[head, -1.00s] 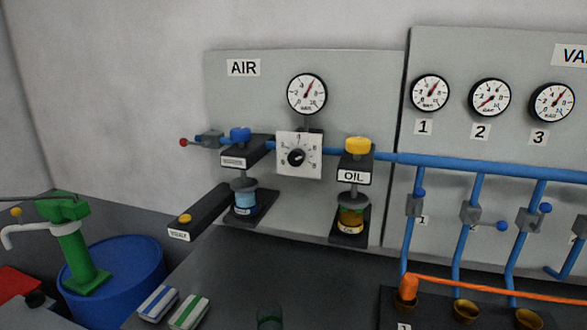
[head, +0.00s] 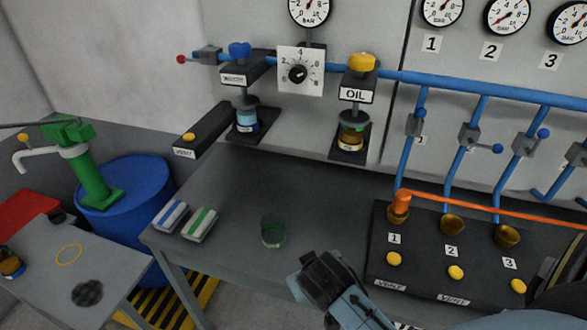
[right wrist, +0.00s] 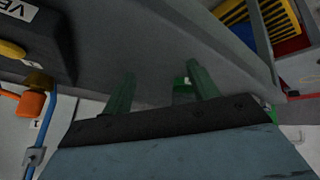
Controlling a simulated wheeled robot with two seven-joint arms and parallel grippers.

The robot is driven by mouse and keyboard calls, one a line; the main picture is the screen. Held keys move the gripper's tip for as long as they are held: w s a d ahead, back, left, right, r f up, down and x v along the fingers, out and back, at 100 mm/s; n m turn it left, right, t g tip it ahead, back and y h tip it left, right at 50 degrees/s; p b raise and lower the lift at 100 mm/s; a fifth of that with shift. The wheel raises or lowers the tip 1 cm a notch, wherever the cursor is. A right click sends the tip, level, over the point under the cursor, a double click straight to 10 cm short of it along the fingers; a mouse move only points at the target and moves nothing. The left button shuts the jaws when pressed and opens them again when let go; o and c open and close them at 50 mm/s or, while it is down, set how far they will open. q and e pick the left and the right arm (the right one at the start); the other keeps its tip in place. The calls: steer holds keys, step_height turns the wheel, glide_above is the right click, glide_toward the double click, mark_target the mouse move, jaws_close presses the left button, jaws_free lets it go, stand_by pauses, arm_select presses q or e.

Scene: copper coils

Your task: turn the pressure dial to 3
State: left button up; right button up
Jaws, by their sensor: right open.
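The pressure dial (head: 298,72) is a white square plate with a black round knob, on the blue air pipe under the AIR gauge (head: 310,10). Its scale shows 2, 4, 6 and 8; the knob's exact setting is too small to read. My right gripper (head: 322,275) comes in from the lower right over the table front, well below the dial and apart from it. In the right wrist view its two greenish fingers (right wrist: 161,85) stand apart with nothing held. The dial is not in the right wrist view. My left gripper is not in view.
The blue-capped filter (head: 240,85) and the yellow-capped OIL unit (head: 357,95) flank the dial. An orange hose (head: 480,205) and a vent block (head: 420,265) lie right. The table's middle is clear.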

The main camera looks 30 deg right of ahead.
steer(key=w+d+r+m+t+h, duration=0.1)
steer(key=w+r+m+t+h, duration=0.1)
steer(key=w+r, duration=0.4)
steer(key=m+t+h, duration=0.4)
steer(key=m+h, duration=0.3)
steer(key=h, duration=0.2)
glide_toward(296, 77)
steer(key=p+x, duration=0.2)
steer(key=x, duration=0.6)
steer(key=shift+d, duration=0.1)
steer(key=c, duration=1)
